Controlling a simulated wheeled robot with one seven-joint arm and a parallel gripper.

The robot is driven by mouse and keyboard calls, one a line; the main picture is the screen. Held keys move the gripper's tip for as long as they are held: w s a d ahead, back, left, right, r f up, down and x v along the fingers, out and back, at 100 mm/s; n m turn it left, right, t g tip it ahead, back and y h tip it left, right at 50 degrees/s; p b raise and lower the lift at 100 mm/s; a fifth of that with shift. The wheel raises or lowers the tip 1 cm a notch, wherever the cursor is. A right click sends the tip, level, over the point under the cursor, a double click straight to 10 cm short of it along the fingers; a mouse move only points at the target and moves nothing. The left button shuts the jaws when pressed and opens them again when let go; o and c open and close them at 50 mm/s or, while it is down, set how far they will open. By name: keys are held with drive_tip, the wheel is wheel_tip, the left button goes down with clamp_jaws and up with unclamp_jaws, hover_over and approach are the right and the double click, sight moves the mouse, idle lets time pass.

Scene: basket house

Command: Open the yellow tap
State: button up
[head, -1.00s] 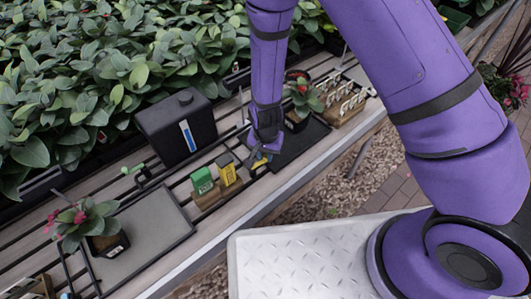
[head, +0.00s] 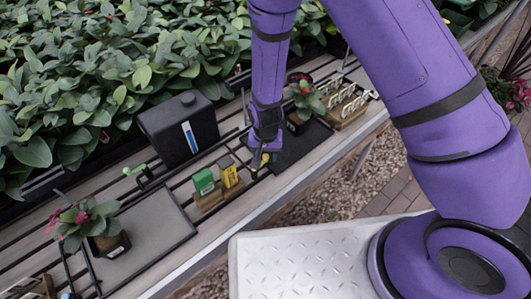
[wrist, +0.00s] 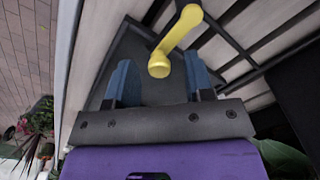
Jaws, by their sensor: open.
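The yellow tap (wrist: 178,38) shows in the wrist view as a bent handle with a rounded end, just ahead of my gripper (wrist: 160,80). My gripper is open and holds nothing. In the head view my gripper (head: 262,158) points down at the bench beside the dark tray. Only a small yellow bit of the tap (head: 264,158) shows there; the rest is hidden by my wrist.
A green box (head: 203,181) and a yellow box (head: 228,172) stand in a wooden holder left of my gripper. A black tank (head: 180,128) stands behind them. A green tap (head: 141,174) is farther left. Potted plants stand on trays at both sides.

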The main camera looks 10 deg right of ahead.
sight(265, 155)
wheel_tip(265, 155, up, 11)
idle(0.5)
